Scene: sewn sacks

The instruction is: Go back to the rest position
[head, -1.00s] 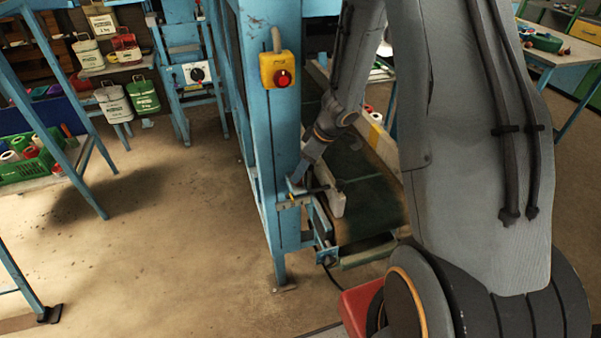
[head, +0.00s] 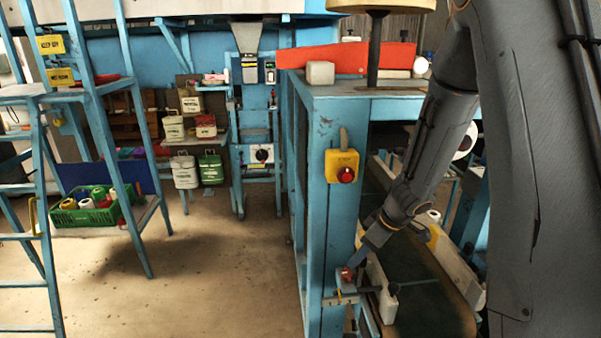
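My arm reaches down from the upper right. Its wrist ends in a small blue-grey end piece, my gripper (head: 366,252), beside the blue post of the sewing-station frame (head: 338,225). The fingers are too small and partly hidden, so I cannot tell whether they are open or shut. Just below and left of it is a small red part (head: 347,273) on a bracket of the post. I cannot tell whether the gripper touches it. No separate sack shows in my gripper.
A yellow box with a red button (head: 342,165) hangs on the post. A dark green conveyor belt (head: 425,300) runs beside it, with a pale side rail (head: 378,280). Green and white containers (head: 211,168) hang behind. A green crate (head: 88,216) stands left. The floor between is clear.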

